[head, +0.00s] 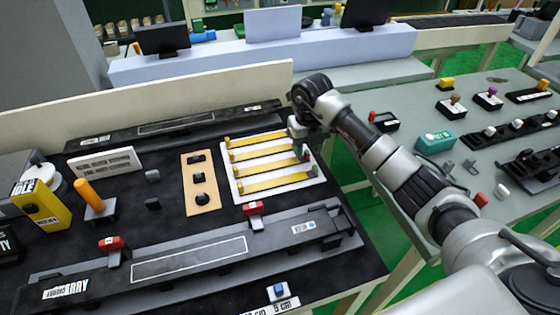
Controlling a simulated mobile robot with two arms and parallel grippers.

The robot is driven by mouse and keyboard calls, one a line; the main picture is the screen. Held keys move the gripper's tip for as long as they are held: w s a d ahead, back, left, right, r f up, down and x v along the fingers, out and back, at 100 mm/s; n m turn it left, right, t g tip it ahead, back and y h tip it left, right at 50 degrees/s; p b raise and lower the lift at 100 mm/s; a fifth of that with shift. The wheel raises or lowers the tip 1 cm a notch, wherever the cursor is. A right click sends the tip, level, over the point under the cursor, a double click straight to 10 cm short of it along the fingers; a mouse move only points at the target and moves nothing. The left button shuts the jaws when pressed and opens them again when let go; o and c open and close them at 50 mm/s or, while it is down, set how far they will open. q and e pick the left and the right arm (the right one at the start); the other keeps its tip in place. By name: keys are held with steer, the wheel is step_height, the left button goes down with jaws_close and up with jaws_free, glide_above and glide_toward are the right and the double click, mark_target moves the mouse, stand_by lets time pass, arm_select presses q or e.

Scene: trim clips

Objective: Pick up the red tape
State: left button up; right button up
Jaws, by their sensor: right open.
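My right arm reaches in from the lower right, and my right gripper (298,130) is small in view above the right end of a white tray (234,189) with yellow strips. The gripper is open, with nothing seen between its fingers. A small red piece (480,200) lies on the right table beside my forearm and may be the red tape; its shape is too small to be sure. Red clips sit on the front black trim, one near its middle (254,208) and one at its left (111,243). My left gripper is not in view.
The black left table (350,265) also holds a tan board (200,185), an orange-handled tool (91,196) and a yellow box (42,206). A teal box (434,142) and several switch-like parts stand on the right table. A green floor gap (350,175) separates the tables.

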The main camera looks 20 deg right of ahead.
steer(key=shift+f, duration=0.4)
steer(key=shift+c, duration=0.3)
jaws_close()
